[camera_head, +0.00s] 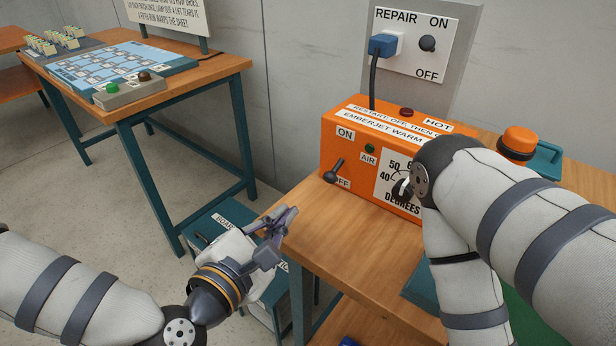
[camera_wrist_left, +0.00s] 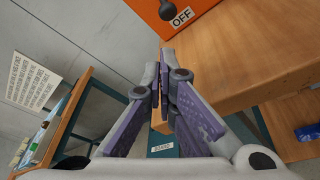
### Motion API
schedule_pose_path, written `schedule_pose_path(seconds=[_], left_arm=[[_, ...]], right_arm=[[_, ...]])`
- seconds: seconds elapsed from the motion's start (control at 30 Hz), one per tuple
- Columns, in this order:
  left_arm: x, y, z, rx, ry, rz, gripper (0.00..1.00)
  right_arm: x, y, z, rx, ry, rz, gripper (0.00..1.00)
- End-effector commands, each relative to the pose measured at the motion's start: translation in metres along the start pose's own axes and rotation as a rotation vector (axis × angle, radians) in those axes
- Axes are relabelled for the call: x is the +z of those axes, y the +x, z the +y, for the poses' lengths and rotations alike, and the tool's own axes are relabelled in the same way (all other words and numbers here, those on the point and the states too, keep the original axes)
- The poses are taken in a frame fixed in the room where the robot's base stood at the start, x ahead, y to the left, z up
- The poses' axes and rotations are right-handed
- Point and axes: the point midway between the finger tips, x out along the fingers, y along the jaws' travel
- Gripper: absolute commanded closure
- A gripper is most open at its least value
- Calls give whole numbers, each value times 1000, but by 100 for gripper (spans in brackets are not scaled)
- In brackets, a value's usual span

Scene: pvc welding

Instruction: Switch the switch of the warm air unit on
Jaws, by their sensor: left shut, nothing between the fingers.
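The orange warm air unit (camera_head: 352,195) sits on the wooden bench in the head view. Its black lever switch (camera_head: 333,174) hangs down toward the OFF label, with the ON label above. In the left wrist view the lever's round tip (camera_wrist_left: 167,12) shows beside OFF. My left gripper (camera_head: 287,217) is shut and empty, off the bench's left edge, lower left of the switch and apart from it. Its closed fingers (camera_wrist_left: 165,62) point toward the unit in the left wrist view. My right arm covers part of the unit's right side; its gripper is out of view.
A wall panel (camera_head: 455,60) holds a blue plug and a dark knob. An orange-topped item (camera_head: 518,142) stands right of the unit. The bench (camera_head: 310,225) is bare before the switch. A lidded box (camera_head: 204,225) sits low beside it. Another table (camera_head: 222,72) stands at left.

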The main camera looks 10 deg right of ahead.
Motion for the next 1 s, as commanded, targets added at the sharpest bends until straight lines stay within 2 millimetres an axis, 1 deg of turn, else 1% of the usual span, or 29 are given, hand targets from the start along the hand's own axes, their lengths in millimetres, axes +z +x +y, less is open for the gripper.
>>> schedule_pose_path(seconds=[0.4, 0.5, 0.57, 0.8, 0.9, 1.0], left_arm=[[0, 0, -1, -4, 4, 0, 100], [0, 5, -2, -5, 5, -1, 100], [0, 12, -2, -5, 5, 0, 100], [-1, 61, -3, -5, 5, 1, 100], [0, 79, -3, -5, 4, 0, 100], [-1, 91, -3, -5, 5, 1, 100]], right_arm=[[0, 0, 0, 0, 0, -1, 60], [1, 0, 0, 0, 0, -2, 60], [1, 1, 0, 0, 0, -4, 60], [4, 6, 0, 1, 0, -17, 60], [5, 8, 0, 1, 0, -22, 60], [5, 9, 0, 1, 0, -26, 60]])
